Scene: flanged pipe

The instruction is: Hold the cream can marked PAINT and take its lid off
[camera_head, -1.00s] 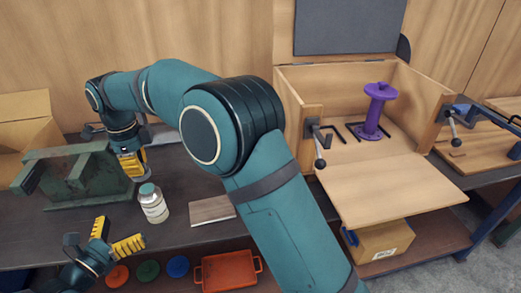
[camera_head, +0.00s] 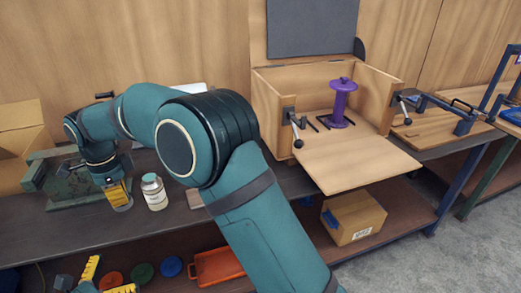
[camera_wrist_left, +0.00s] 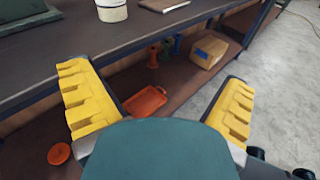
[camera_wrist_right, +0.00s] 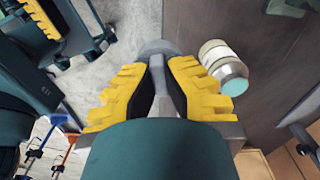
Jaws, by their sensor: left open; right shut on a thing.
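The cream can (camera_head: 155,194), with a teal lid (camera_head: 149,178), stands upright on the dark bench; its label is too small to read. It also shows beside the fingers in the right wrist view (camera_wrist_right: 222,62). A white can (camera_wrist_left: 112,10), cut off at the top edge of the left wrist view, looks like the same one. My right gripper (camera_wrist_right: 160,68) is shut on a grey round-ended thing (camera_wrist_right: 158,47), mostly hidden by the fingers, just left of the can in the head view. My left gripper (camera_wrist_left: 158,80) is open and empty, low in front of the bench.
A green vise-like block (camera_head: 70,180) stands left of the can and a flat board (camera_head: 195,198) lies right of it. An open wooden box (camera_head: 350,158) holds a purple spool (camera_head: 342,100). An orange tray (camera_wrist_left: 146,101) and a cardboard box (camera_head: 354,217) are on the lower shelf.

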